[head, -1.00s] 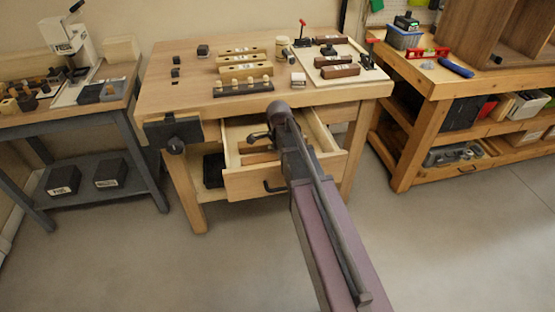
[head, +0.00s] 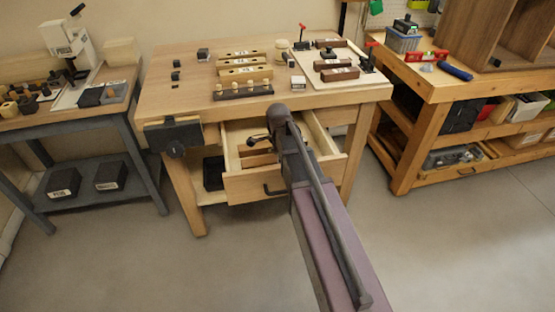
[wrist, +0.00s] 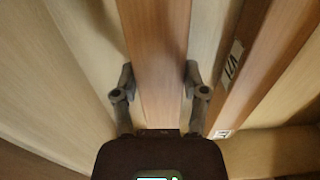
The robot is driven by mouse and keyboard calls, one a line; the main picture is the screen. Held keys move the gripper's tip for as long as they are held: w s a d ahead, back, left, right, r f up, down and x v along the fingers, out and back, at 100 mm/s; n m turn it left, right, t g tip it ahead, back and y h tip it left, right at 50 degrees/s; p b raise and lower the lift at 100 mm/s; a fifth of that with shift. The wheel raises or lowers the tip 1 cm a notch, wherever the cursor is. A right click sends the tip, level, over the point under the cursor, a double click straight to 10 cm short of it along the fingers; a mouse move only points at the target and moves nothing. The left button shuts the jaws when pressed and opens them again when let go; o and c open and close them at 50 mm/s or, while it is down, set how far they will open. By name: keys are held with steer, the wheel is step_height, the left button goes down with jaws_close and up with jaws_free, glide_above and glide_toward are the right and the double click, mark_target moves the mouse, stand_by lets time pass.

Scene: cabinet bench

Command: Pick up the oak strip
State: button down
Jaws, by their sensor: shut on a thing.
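A medium-brown wooden strip (wrist: 160,60), seemingly the oak strip, runs lengthwise between the two fingers of my gripper (wrist: 159,88) in the wrist view. The fingers press on its two long sides. The gripper hides its near end, and no label shows on its visible face. In the head view my gripper (head: 258,139) is inside the open drawer (head: 235,187) of the middle bench, partly hidden by my arm. Brown wood shows below it in the drawer.
A darker strip with a white label (wrist: 250,65) lies to the right in the wrist view, apart from the fingers. Pale drawer walls stand close on both sides. The bench top (head: 180,95) above the drawer holds blocks, several strips and a pale board with clamps (head: 340,80).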

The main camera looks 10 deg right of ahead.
steer(key=shift+r+p, duration=4.65)
steer(key=shift+r, duration=0.15)
steer(key=shift+r, duration=0.1)
step_height(320, 180, up, 30)
steer(key=p, duration=3)
steer(key=shift+d, duration=0.15)
